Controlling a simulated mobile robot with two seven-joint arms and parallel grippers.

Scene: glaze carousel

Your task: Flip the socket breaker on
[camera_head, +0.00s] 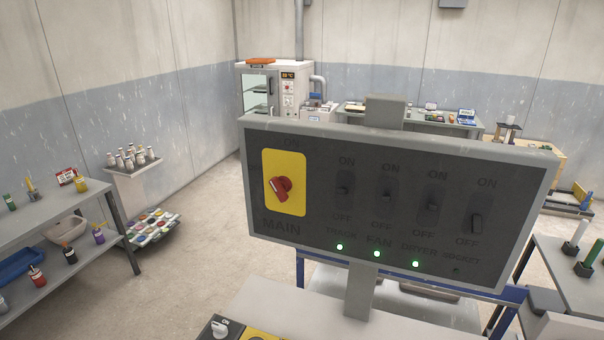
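A grey breaker panel (395,137) on a post fills the middle of the view, tilted in the picture. The socket breaker (476,223) is the rightmost small switch, and its black lever sits low, by the OFF mark. The lamp (456,270) near its label is dark. Three other breakers, the track breaker (343,188), the fan breaker (387,195) and a third one (432,206), have lit green lamps below them. A red main knob (279,187) sits on a yellow plate at the left. Neither of my grippers is in view.
A shelf with bottles (60,240) stands at the left. A kiln-like cabinet (275,88) and a workbench (440,122) stand along the back wall. A control box with a white knob (220,328) is below the panel. A grey table (575,275) is at the right.

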